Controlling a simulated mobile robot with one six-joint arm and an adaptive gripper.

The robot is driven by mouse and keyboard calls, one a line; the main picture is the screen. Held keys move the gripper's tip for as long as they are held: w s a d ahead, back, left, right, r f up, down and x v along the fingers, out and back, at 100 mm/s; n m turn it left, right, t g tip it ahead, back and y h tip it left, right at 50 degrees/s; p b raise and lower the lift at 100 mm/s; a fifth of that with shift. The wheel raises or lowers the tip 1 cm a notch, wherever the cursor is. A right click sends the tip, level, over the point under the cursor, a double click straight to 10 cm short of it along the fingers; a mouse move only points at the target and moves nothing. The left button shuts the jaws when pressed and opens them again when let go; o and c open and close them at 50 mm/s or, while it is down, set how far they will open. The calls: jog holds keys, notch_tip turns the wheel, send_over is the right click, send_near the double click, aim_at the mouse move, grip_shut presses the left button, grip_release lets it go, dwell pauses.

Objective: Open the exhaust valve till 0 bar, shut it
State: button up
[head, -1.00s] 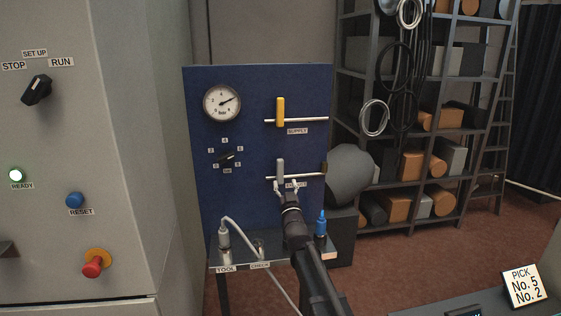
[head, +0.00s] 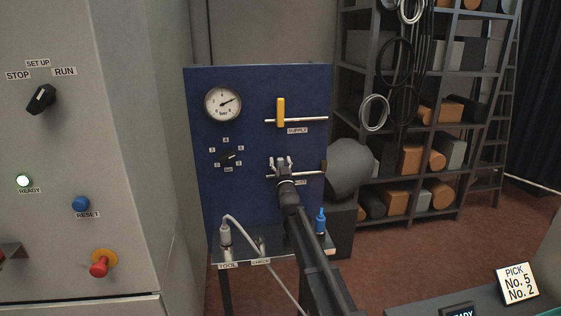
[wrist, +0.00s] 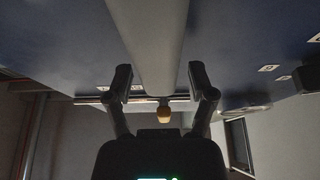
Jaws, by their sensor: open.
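The exhaust valve has a grey lever (wrist: 158,45) that shows large in the wrist view, running between my two fingers. In the head view my gripper (head: 281,162) is at this lever and covers most of it. Its fingers are open, one on each side, with gaps beside the lever in the wrist view (wrist: 160,80). The lever stood upright in the earlier head view; its angle is now mostly hidden. The exhaust pipe (head: 311,174) runs level to the right. The pressure gauge (head: 223,104) has its needle toward the upper right, well off zero; the exact figure is too small to read.
The yellow supply lever (head: 281,112) stands upright above. A regulator knob (head: 229,157) is left of my gripper. A shelf (head: 208,260) below the blue panel (head: 245,85) carries a grey plug (head: 225,234) with a cable and a blue-topped item (head: 321,222).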

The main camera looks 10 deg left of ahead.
grip_shut()
jog(key=shift+d, duration=0.15)
